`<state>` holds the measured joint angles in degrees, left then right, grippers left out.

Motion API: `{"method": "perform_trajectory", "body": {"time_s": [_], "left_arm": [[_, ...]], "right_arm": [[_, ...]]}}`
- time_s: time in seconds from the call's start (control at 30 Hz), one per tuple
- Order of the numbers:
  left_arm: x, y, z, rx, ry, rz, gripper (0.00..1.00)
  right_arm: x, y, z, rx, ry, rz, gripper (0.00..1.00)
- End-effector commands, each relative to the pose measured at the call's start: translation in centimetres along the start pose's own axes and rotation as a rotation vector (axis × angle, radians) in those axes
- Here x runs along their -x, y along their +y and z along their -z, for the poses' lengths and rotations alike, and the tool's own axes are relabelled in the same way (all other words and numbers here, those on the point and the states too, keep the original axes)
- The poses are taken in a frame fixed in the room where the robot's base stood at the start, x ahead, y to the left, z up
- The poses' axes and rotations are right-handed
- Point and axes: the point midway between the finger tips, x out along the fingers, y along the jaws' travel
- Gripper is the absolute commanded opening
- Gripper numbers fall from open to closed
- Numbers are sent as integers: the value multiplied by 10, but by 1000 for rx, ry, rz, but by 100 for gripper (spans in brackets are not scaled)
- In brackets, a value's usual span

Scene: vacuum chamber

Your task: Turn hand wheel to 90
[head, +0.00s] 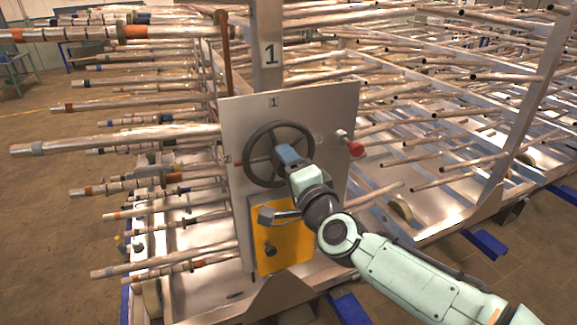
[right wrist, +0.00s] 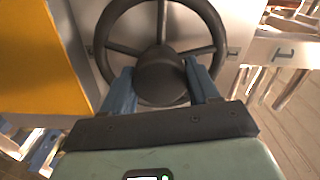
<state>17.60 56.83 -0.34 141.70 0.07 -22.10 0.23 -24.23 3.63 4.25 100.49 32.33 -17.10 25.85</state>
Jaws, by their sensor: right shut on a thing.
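The hand wheel (head: 247,158) is a dark ring with spokes, mounted on an upright metal panel (head: 340,105). My right gripper (head: 287,155) is at the wheel's centre, its arm coming in from the lower right. In the right wrist view the wheel (right wrist: 108,35) fills the upper middle, and the blue fingers of the gripper (right wrist: 160,82) lie on both sides of its round dark hub (right wrist: 161,70), shut on it. A "1" is marked above the wheel and a "2" at its left. My left gripper is not in view.
A yellow plate (head: 290,248) with a black knob (head: 270,249) and a grey lever (head: 275,215) sits below the wheel. A red knob (head: 356,149) sticks out at the panel's right. Long metal tubes (head: 115,143) jut out at the left; racks of rods extend behind.

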Motion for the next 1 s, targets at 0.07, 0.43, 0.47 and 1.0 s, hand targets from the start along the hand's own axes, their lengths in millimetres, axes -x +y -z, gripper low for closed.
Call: {"method": "perform_trajectory", "body": {"time_s": [0.07,0.43,0.47,1.0], "left_arm": [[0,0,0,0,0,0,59],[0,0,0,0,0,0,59],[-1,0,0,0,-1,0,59],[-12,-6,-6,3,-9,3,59]], "right_arm": [[0,1,1,-1,3,-1,70],[2,0,1,-2,2,0,84],[4,0,1,-2,2,1,84],[107,0,2,-2,5,1,84]]}}
